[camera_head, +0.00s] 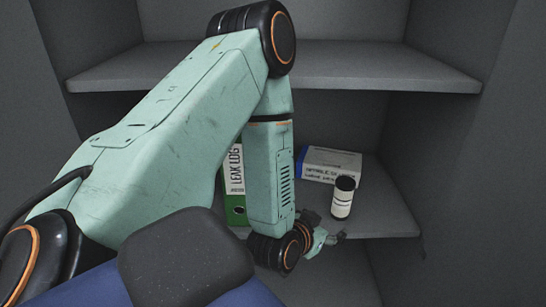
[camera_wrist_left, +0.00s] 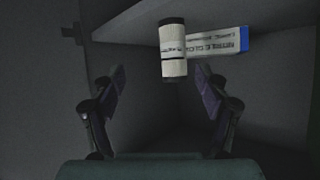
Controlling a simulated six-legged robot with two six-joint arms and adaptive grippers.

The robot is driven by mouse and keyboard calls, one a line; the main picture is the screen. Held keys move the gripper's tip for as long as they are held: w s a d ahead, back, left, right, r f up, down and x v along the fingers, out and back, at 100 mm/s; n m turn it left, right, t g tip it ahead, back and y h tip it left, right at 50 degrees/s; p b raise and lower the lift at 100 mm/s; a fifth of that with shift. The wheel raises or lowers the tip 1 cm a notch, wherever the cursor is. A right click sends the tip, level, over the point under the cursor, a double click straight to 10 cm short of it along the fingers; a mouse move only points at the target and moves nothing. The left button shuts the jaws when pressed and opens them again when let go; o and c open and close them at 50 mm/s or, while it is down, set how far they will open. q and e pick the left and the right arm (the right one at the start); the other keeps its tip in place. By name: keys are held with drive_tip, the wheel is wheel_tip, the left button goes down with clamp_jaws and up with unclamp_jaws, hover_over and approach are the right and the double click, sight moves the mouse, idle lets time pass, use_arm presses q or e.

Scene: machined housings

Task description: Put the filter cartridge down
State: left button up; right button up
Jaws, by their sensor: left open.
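The filter cartridge, as I take it, is a white cylinder with black ends and a printed label (camera_head: 342,198). It stands upright near the front edge of the middle shelf, to the right in the head view. In the left wrist view the cartridge (camera_wrist_left: 173,50) appears at top centre, beyond the fingertips. My left gripper (camera_head: 328,239) is below and in front of the cartridge, near the shelf edge. In the left wrist view its two fingers (camera_wrist_left: 162,90) are spread wide with nothing between them. My right gripper is in neither view.
A white and blue box (camera_head: 330,165) lies behind the cartridge. A green and white binder labelled LEAK LOG (camera_head: 236,178) stands left, partly hidden by my left arm. An upper shelf (camera_head: 390,72) hangs above. The shelf right of the cartridge (camera_head: 385,205) is bare.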

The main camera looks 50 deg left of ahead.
use_arm(q)
drive_tip(key=s+d+f+g+h, duration=0.2)
drive_tip(key=s+d+f+g, duration=0.35)
drive_tip(key=s+f, duration=0.35)
drive_tip(key=s+d+f+g, duration=0.1)
drive_tip(key=s+f+g, duration=0.2)
drive_tip(key=s, duration=0.6)
drive_tip(key=s+d+f+m+g, duration=0.1)
drive_tip(key=s+d+f+g, duration=0.1)
drive_tip(key=s, duration=0.7)
drive_tip(key=shift+d+f+g+h, duration=0.3)
drive_tip(key=shift+f+g, duration=0.3)
drive_tip(key=shift+g, duration=0.15)
